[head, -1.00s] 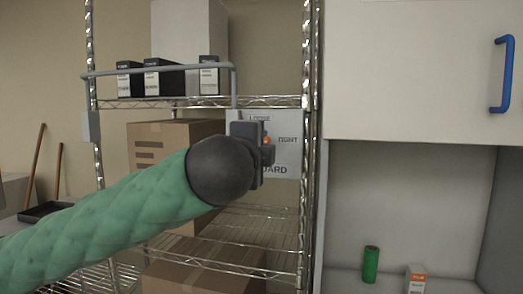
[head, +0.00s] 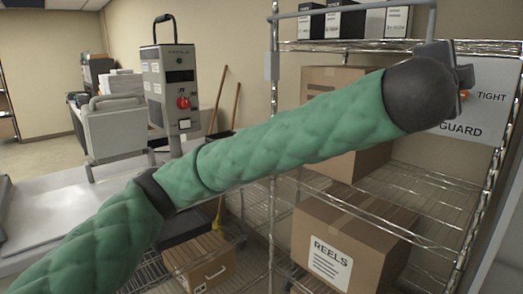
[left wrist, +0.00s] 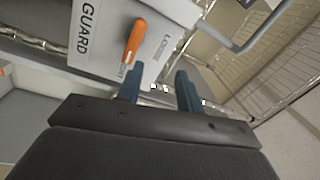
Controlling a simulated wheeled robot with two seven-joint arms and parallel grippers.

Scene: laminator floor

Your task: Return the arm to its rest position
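My left arm, in a green quilted sleeve, reaches across the head view from lower left to upper right. My left gripper (head: 462,75) is at the guard panel (head: 488,100) on the wire rack, partly hidden behind the dark wrist. In the left wrist view its two blue-grey fingers (left wrist: 158,88) stand apart with nothing between them. The white guard panel (left wrist: 95,35) and its orange lever (left wrist: 134,42) are just beyond the fingers, apart from them. My right gripper is in neither view.
The wire rack (head: 400,190) holds boxes, including a carton marked REELS (head: 345,240). A grey rail (head: 350,8) fronts black-and-white boxes on its upper shelf. A grey control box with a red button (head: 170,85) and a light-coloured machine (head: 115,125) stand to the left.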

